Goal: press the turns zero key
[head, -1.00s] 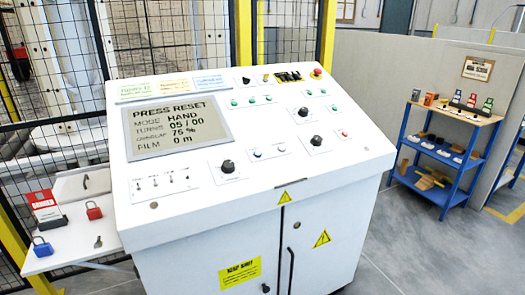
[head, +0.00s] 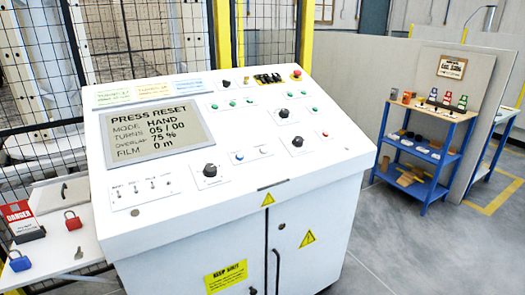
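A white control console (head: 330,200) fills the middle of the head view. Its grey display (head: 157,131) reads PRESS RESET, MODE HAND, TURNS 05 / 00, OVERLAP 75 %, FILM 0 m. Below and right of the display are a black knob (head: 210,170), a blue button (head: 239,157) and a pale button (head: 262,150). More black knobs, several green buttons and a red button (head: 323,134) sit further right. A row of small switches (head: 144,188) is at the lower left. The small labels are unreadable, so I cannot tell which is the turns zero key. Neither gripper is in view.
A side shelf at left carries a red padlock (head: 72,220), a blue padlock (head: 19,261) and a key (head: 79,253). A black mesh fence stands behind the console. A blue shelf unit (head: 425,185) stands at right, with open grey floor (head: 395,240) before it.

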